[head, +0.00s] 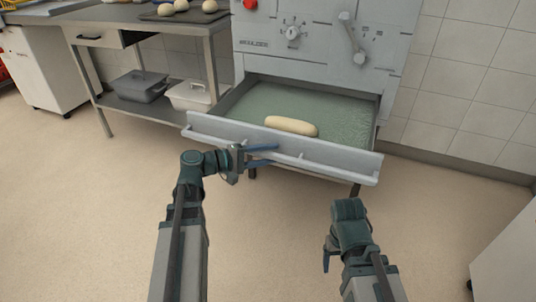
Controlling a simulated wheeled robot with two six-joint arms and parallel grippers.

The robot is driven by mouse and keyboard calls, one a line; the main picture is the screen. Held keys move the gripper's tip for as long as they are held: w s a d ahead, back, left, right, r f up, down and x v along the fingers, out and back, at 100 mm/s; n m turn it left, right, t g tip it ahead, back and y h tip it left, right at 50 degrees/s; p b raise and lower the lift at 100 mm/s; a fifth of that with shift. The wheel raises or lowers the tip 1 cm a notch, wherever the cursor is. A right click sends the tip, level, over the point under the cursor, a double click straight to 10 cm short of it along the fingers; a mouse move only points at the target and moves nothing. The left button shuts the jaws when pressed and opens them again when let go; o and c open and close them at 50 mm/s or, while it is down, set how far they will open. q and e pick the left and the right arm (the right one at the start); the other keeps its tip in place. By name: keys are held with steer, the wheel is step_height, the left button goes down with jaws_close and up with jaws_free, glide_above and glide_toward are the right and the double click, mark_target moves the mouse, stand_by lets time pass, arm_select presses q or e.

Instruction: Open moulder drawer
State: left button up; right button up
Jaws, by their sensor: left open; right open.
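The moulder (330,45) is a grey machine at the top centre. Its drawer (215,127) stands pulled out toward me, with a green bed (345,108) and a pale dough roll (291,126) lying near its front wall. A long handle bar runs along the front. My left gripper (270,154) is open at the left-centre of the drawer front, its blue fingers pointing right close to the bar. I cannot tell whether they touch it. My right gripper (328,256) is open and empty, lower right, apart from the drawer and pointing down.
A steel table (140,20) stands at the left, with a dark tray (185,14) of dough balls on top. A grey tub (138,85) and a white tub (190,96) sit on its lower shelf. A white cabinet edge (510,260) is at lower right. Floor before the drawer is clear.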

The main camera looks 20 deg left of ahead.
arm_select(q)
steer(key=shift+s+a, duration=0.1)
steer(key=p+v, duration=0.2)
steer(key=v, duration=1.1)
steer(key=shift+s+a, duration=0.15)
steer(key=shift+a, duration=0.05)
steer(key=shift+r, duration=0.1)
steer(key=s+d+f+m+g+y+p, duration=0.1)
steer(key=s+d+f+m+g+y, duration=0.25)
steer(key=d+f+m+y, duration=0.35)
steer(key=s+d+f+m+g+y, duration=0.2)
steer(key=s+d+f+g, duration=0.15)
steer(key=d, duration=0.65)
steer(key=s+d+f+m+g+y+p, duration=0.1)
steer(key=s+d+f+m+g+y, duration=0.1)
steer(key=d+f+m+g+y, duration=0.4)
step_height(320, 180, up, 37)
steer(key=d+n+t+h+p, duration=0.1)
steer(key=t+p, duration=0.1)
steer(key=p, duration=3.5)
steer(key=shift+s+d+n, duration=0.15)
steer(key=shift+d+n, duration=0.15)
steer(key=shift+d, duration=0.05)
